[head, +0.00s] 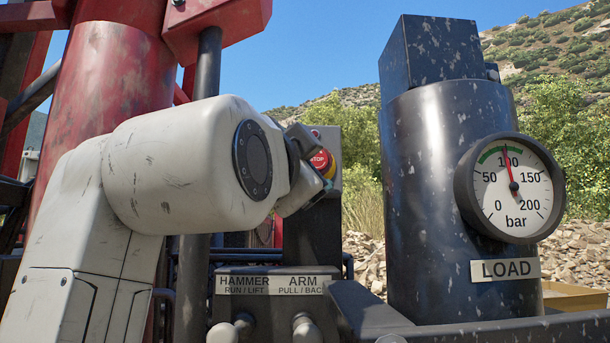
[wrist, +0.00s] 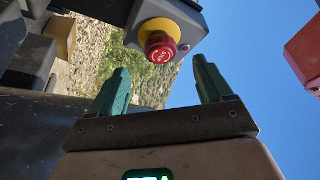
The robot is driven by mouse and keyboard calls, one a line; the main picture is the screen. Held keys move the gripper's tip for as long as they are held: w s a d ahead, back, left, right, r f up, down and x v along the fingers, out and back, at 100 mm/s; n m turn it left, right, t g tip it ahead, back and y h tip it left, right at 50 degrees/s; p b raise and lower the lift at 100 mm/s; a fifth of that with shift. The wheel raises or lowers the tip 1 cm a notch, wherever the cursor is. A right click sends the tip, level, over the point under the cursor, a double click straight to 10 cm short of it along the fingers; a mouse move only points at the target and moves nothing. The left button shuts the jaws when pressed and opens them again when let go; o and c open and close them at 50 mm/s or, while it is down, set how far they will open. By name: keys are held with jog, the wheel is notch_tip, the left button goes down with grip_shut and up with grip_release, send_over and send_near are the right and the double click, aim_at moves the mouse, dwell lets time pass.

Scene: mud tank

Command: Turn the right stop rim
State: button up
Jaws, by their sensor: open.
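A red stop button (head: 321,160) with a yellow collar sits on a dark post beyond my arm in the head view, partly covered by my wrist. In the wrist view the red stop rim (wrist: 161,47) and its yellow collar (wrist: 160,27) stick out from a dark box. My gripper (wrist: 160,66) has two green fingers spread apart, with nothing between them. The rim shows just beyond the fingertips, roughly midway between them. I cannot tell the exact distance. The head view hides the fingers behind my wrist. Only one stop button is in view.
A black cylinder with a pressure gauge (head: 509,187) and a LOAD plate (head: 505,269) stands at the right. A lever panel labelled HAMMER and ARM (head: 270,295) is below my arm. A red column (head: 115,90) rises at the left. An orange-red part (wrist: 306,55) edges the wrist view.

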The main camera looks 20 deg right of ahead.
jog(key=shift+v, duration=1.4)
